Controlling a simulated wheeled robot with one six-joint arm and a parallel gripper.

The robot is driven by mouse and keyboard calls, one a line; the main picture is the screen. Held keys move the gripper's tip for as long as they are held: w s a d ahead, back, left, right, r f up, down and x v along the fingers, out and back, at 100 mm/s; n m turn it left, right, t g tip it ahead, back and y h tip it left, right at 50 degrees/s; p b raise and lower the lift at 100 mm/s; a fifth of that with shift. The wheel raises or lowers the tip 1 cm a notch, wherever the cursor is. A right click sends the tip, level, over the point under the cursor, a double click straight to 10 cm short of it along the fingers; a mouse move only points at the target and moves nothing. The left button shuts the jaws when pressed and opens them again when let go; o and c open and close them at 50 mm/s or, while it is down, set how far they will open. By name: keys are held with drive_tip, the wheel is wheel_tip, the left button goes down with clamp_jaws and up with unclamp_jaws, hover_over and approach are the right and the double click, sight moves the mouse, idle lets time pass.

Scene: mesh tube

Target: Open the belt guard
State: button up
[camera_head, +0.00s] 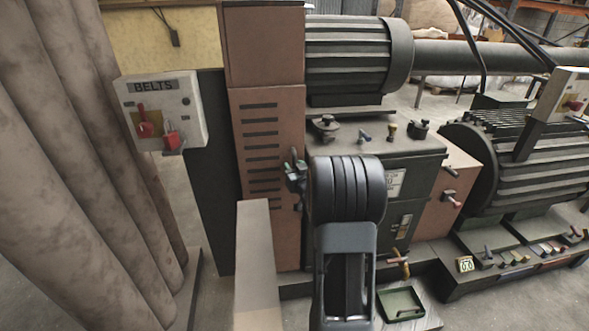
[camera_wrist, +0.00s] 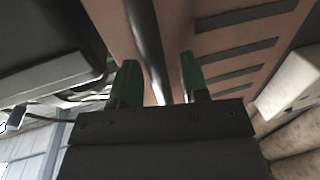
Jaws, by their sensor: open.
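The belt guard (camera_head: 262,125) is a reddish-brown upright panel with a column of dark slots, left of the motor in the head view. It stands against the machine and looks shut. In the wrist view its slotted face (camera_wrist: 232,50) fills the upper right. A dark bar handle (camera_wrist: 148,38) runs along the guard there. My gripper (camera_head: 296,175) is at the guard's right edge in the head view, partly hidden behind my arm. In the wrist view my gripper (camera_wrist: 160,78) is open, its two green fingers on either side of the bar, not visibly closed on it.
A grey box marked BELTS (camera_head: 160,110) with a red switch and red padlock is left of the guard. Large brown rolls (camera_head: 85,170) stand at far left. A ribbed motor (camera_head: 355,55) sits above the machine cabinet. A green tray (camera_head: 400,304) lies at lower right.

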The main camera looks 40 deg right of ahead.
clamp_jaws()
drive_tip(key=shift+a, duration=0.1)
idle(0.4)
